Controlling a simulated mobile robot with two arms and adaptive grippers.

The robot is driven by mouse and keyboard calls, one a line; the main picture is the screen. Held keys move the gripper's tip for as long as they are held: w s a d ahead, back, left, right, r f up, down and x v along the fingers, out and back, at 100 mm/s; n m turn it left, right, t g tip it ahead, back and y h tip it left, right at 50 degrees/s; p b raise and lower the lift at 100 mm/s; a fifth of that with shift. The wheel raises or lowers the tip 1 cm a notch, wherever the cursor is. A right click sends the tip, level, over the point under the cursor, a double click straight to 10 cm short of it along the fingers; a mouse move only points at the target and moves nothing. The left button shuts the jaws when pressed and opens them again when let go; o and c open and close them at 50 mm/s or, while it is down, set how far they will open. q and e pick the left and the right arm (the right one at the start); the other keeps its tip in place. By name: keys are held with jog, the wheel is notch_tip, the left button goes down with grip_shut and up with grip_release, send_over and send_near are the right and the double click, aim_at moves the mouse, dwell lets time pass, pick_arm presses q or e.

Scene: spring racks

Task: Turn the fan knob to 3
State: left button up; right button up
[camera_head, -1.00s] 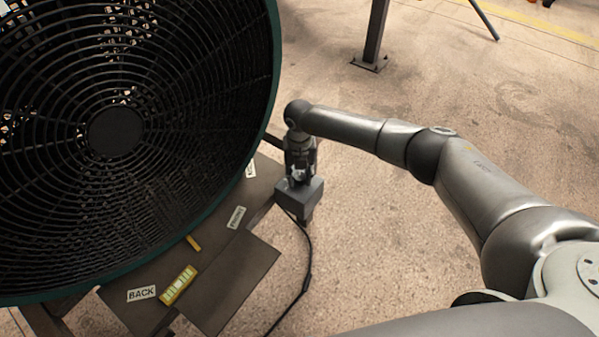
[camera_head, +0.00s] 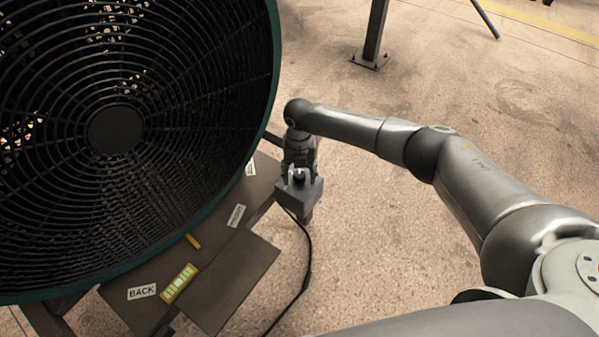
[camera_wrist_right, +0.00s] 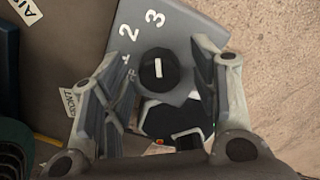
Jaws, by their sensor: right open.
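The fan knob (camera_wrist_right: 172,82) is a round black dial with a white line on a grey control box (camera_head: 312,198). In the right wrist view the line runs nearly upright, its upper end toward the printed 3 (camera_wrist_right: 155,18). The printed 2 (camera_wrist_right: 128,32) lies up and left of the knob. My right gripper (camera_head: 299,175) is over the box, its fingers apart on both sides of the knob. In the wrist view there are gaps between the knob and both fingers (camera_wrist_right: 160,85). My left gripper is out of view.
The large fan (camera_head: 115,130) with a dark grille and green rim fills the left. A brown platform (camera_head: 235,280) with labels and a yellow level (camera_head: 180,283) lies below it. A black cable hangs from the box. A post (camera_head: 375,35) stands behind; floor on the right is free.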

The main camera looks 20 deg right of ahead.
aim_at(299, 174)
jog(key=shift+r, duration=0.25)
notch_tip(299, 174, up, 12)
jog(key=shift+f, duration=0.25)
dwell(0.5)
